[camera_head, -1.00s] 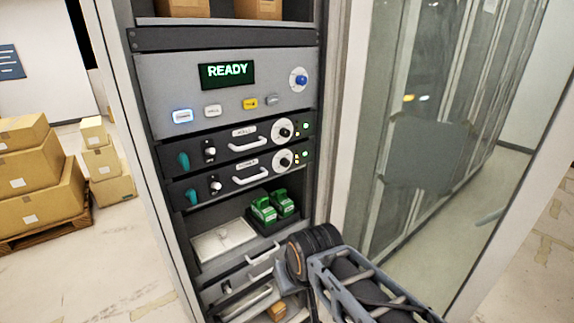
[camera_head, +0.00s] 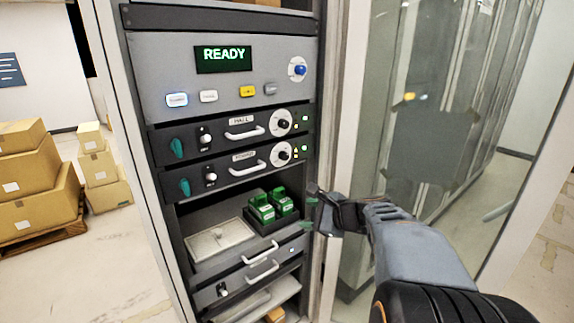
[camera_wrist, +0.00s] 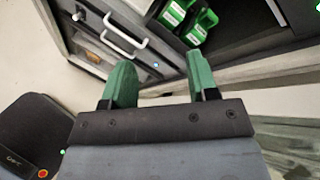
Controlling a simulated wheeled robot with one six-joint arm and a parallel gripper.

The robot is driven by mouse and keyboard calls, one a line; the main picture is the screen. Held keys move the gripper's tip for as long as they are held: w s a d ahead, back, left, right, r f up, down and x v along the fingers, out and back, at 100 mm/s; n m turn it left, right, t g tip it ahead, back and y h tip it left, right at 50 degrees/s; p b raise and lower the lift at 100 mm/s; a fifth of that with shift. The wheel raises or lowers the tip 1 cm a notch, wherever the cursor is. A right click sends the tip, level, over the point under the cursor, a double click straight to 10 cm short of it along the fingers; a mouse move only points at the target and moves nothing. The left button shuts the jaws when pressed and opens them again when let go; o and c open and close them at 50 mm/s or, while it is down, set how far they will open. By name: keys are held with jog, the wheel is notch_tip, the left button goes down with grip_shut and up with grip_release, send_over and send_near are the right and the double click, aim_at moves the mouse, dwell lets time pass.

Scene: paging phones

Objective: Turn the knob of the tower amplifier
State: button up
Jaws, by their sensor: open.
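Two black amplifier panels sit one above the other in the rack. The upper amplifier (camera_head: 226,137) is labelled HALL; the label of the lower amplifier (camera_head: 226,172) is too blurred to read surely. The upper panel has a black knob on a white dial (camera_head: 281,122) at its right, and the lower has a similar knob (camera_head: 281,154). My gripper (camera_head: 312,210) is open and empty by the rack's right post, below and right of both knobs. Its green fingertips (camera_wrist: 160,80) show apart in the wrist view, with neither knob in sight.
A grey panel with a READY display (camera_head: 223,58) and blue knob (camera_head: 299,69) is above. A glass door (camera_head: 425,140) stands right; boxes (camera_head: 40,190) are left.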

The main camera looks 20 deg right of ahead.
aim_at(286, 157)
jog(key=w+d+r+m+t, duration=0.4)
jog(key=r+m+t, duration=0.2)
jog(key=r+m, duration=0.4)
jog(key=shift+m+h, duration=0.3)
jog(key=shift+h, duration=0.1)
jog(key=p+x, duration=0.1)
jog(key=x, duration=0.8)
jog(key=f+p+x, duration=0.1)
jog(key=x, duration=0.3)
jog(key=shift+w+a+f+p, duration=0.1)
jog(key=shift+w+a+p, duration=0.1)
jog(key=shift+w+p, duration=0.1)
jog(key=shift+c, duration=0.4)
jog(key=c, duration=0.8)
jog(key=shift+c, duration=0.2)
jog(key=shift+f+b, duration=0.15)
jog(key=shift+b, duration=0.35)
